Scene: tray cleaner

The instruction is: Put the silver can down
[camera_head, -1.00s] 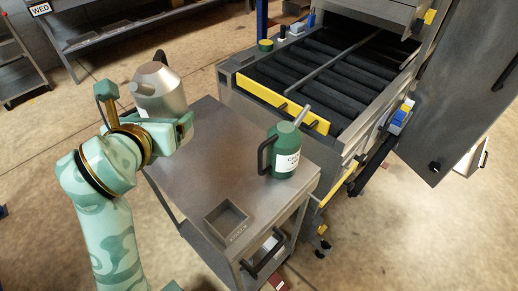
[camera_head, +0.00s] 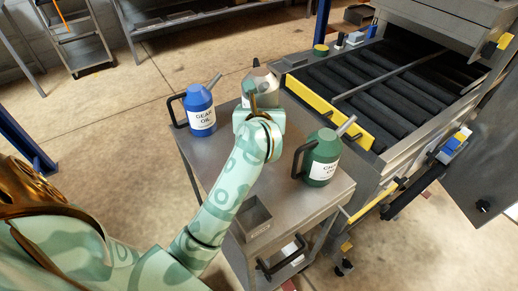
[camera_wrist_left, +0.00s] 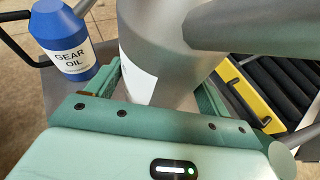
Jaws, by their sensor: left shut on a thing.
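The silver can (camera_head: 262,87) is over the back of the metal cart top (camera_head: 235,185), between the blue gear oil can and the green can. My left gripper (camera_head: 258,113) is shut on it, and the arm hides its base, so I cannot tell whether it touches the top. In the left wrist view the silver can (camera_wrist_left: 150,70) fills the space between the fingers, with its spout reaching right. My right gripper is not in view.
The blue gear oil can (camera_head: 199,112) stands at the cart's left edge, and also shows in the left wrist view (camera_wrist_left: 66,45). The green can (camera_head: 323,160) stands on the right. A small bin (camera_head: 252,218) sits at the front. A yellow-edged roller machine (camera_head: 320,105) is behind right.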

